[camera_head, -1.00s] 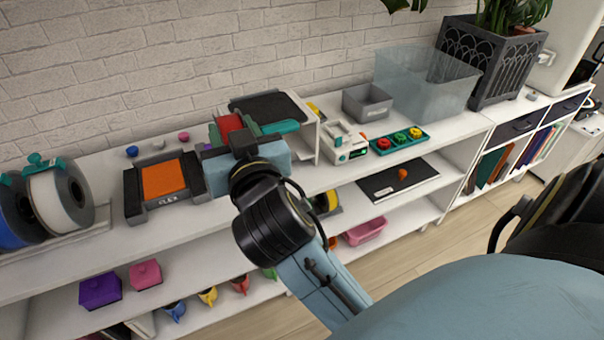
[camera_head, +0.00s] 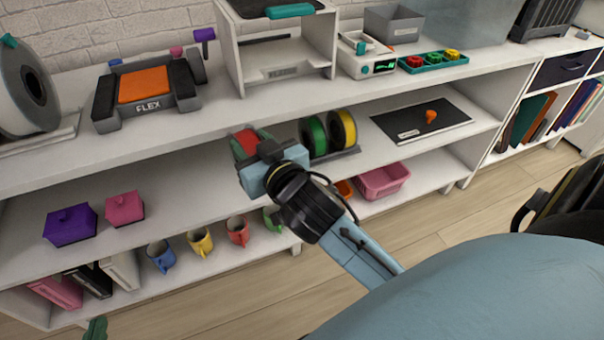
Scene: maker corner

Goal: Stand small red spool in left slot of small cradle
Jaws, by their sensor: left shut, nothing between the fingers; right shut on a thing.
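The small red spool (camera_head: 247,141) shows its red face between the green fingers of my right gripper (camera_head: 250,145). The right gripper is shut on it, in front of the middle shelf and left of the small cradle. The small cradle (camera_head: 345,155) is a dark rack on the middle shelf. It holds a green spool (camera_head: 313,136) and a yellow spool (camera_head: 343,128), both standing upright. I cannot make out its left slot clearly. The red spool is apart from the cradle. Only the green tip of my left gripper (camera_head: 96,329) shows at the bottom left edge, shut and empty.
The upper shelf board (camera_head: 200,124) lies above and behind the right gripper. A pink basket (camera_head: 383,179) and several mugs (camera_head: 200,242) stand on the shelf below.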

